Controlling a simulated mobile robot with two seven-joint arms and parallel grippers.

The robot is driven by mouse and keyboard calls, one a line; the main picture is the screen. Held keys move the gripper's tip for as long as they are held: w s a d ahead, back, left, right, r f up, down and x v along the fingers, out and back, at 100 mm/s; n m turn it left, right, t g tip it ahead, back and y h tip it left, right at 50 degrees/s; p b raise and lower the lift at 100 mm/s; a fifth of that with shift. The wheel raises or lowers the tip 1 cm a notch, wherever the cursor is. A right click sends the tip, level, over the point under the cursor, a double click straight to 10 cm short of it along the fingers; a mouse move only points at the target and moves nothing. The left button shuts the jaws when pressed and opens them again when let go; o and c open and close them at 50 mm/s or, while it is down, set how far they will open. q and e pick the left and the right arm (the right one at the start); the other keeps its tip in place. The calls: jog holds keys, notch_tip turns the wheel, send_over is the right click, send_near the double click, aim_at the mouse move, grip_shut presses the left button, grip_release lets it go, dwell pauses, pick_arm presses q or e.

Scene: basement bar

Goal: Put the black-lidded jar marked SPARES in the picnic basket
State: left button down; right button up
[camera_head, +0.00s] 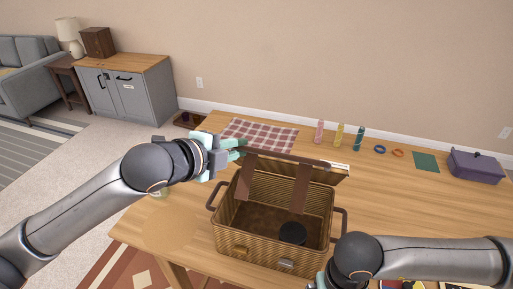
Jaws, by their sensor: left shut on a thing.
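The wicker picnic basket (232,238) stands open on the wooden table, its inside facing me. Its lid (320,172) is raised at the back, with brown straps running down. A round black lid (292,232) shows inside the basket at the right; it looks like the black-lidded jar, but no SPARES marking is readable. My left gripper (238,150) is at the upper left corner of the raised lid and is shut on its edge. My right gripper (318,284) is mostly hidden behind its own arm at the bottom edge, right of the basket's front.
A checked cloth (260,134) lies behind the basket. Pink (319,131), yellow (339,134) and teal (359,139) bottles stand at the table's back. A purple box (475,166) and green mat (425,162) are at the right. The table's right middle is clear.

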pick_arm(q)
jog(key=shift+a+f, duration=0.1)
jog(key=shift+f, duration=0.1)
jog(key=shift+t, duration=0.7)
jog(key=s+f+b, duration=0.2)
jog(key=s+a+f+b, duration=0.1)
jog(key=s+f+b, duration=0.1)
jog(key=b, duration=0.1)
jog(key=shift+a, duration=0.15)
jog(key=s+a+f+t+h+b, duration=0.1)
jog(key=s+f+b, duration=0.2)
jog(key=f+b, duration=0.2)
jog(key=shift+s+m+b, duration=0.25)
jog(key=shift+m+b, duration=0.05)
jog(key=shift+b, duration=0.8)
